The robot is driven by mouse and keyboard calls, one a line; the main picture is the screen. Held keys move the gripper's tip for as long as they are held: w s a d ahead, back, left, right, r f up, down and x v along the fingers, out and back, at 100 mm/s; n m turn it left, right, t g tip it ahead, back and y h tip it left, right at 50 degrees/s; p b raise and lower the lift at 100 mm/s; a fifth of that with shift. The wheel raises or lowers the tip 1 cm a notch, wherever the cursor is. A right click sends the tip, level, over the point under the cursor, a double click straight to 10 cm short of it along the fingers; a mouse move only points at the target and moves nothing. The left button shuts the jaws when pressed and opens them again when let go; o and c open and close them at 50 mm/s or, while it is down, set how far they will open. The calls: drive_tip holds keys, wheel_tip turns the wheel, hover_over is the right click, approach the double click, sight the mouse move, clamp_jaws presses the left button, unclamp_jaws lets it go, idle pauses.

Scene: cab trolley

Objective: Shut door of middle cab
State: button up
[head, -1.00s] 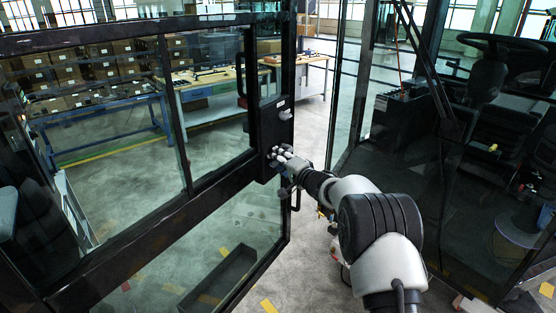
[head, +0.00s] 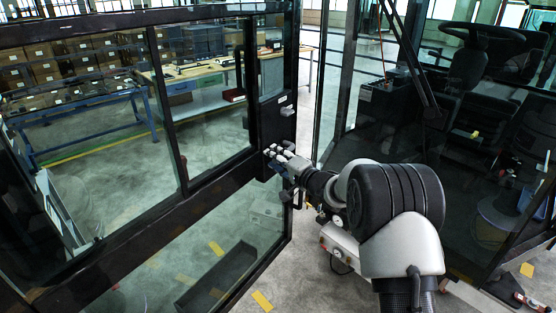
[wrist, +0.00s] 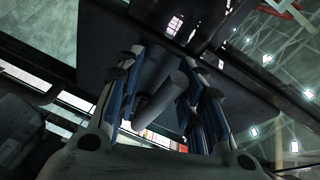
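The cab door (head: 150,222), black-framed with large glass panes, stands open across the left half of the head view. My gripper (head: 279,158) is at the dark panel near the door's free edge. In the wrist view my gripper (wrist: 160,105) has its blue-and-grey fingers spread apart. A grey cylindrical bar (wrist: 160,101) on the door shows between them; I cannot tell whether the fingers touch it. The cab (head: 470,150) is on the right, with a seat and steering wheel inside. A gap with floor visible lies between the door edge and the cab's front post.
A workbench (head: 215,78) and a blue-framed table (head: 90,122) with shelved boxes stand behind the door glass. A dark tray-like object (head: 218,275) and yellow floor marks show through the lower pane. Grey floor is open beyond the gap.

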drive_tip(key=shift+v, duration=0.75)
drive_tip(key=shift+s+a, duration=0.1)
drive_tip(key=shift+a, duration=0.05)
drive_tip(key=shift+a, duration=0.1)
drive_tip(key=s+d+r+m+h+p, duration=0.2)
drive_tip(key=s+d+r+m+p, duration=0.15)
drive_tip(key=s+d, duration=0.9)
drive_tip(key=x, duration=1.7)
drive_tip(key=shift+a+r, duration=0.2)
drive_tip(key=shift+s, duration=0.15)
